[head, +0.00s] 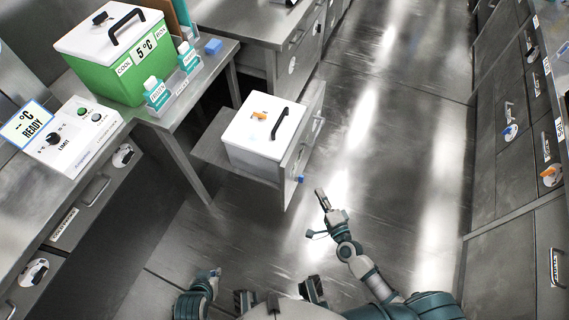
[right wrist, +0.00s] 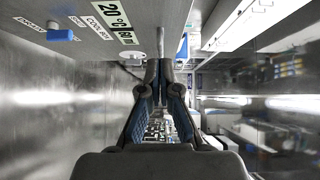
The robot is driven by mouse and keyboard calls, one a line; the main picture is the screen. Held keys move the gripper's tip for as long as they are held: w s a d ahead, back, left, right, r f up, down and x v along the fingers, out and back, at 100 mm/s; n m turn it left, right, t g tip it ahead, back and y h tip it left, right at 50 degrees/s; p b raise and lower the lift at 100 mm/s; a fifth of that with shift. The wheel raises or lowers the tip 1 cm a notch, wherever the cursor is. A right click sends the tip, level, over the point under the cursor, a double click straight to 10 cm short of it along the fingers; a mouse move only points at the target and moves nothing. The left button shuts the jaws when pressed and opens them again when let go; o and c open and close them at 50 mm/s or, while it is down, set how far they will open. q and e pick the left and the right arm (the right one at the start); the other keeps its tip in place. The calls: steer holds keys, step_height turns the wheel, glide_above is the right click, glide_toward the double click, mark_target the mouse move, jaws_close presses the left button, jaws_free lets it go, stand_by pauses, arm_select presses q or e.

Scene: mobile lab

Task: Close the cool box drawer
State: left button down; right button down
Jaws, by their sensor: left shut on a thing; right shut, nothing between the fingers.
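The cool box drawer (head: 291,182) stands pulled out from under the bench in the head view. A white box (head: 245,140) with a black handle and an orange piece on its lid sits in it. The drawer front, with its "COOL BOX" label (right wrist: 97,29) and a blue knob (right wrist: 60,36), fills the upper left of the right wrist view. My right gripper (head: 320,192) is shut and empty, just off the near end of the drawer front. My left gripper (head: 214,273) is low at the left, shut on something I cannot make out.
A green cool box (head: 117,86) with a white lid, small bottle racks (head: 158,97) and a blue block (head: 213,46) stand on the bench. A control panel (head: 82,130) is at the left. Cabinets (head: 520,130) line the right side. The floor (head: 400,150) between is clear.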

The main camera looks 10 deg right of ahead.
glide_toward(292, 159)
steer(key=w, duration=0.6)
steer(key=shift+w+f, duration=0.15)
steer(key=shift+w, duration=0.15)
steer(key=shift+a, duration=0.65)
steer(key=shift+w, duration=0.1)
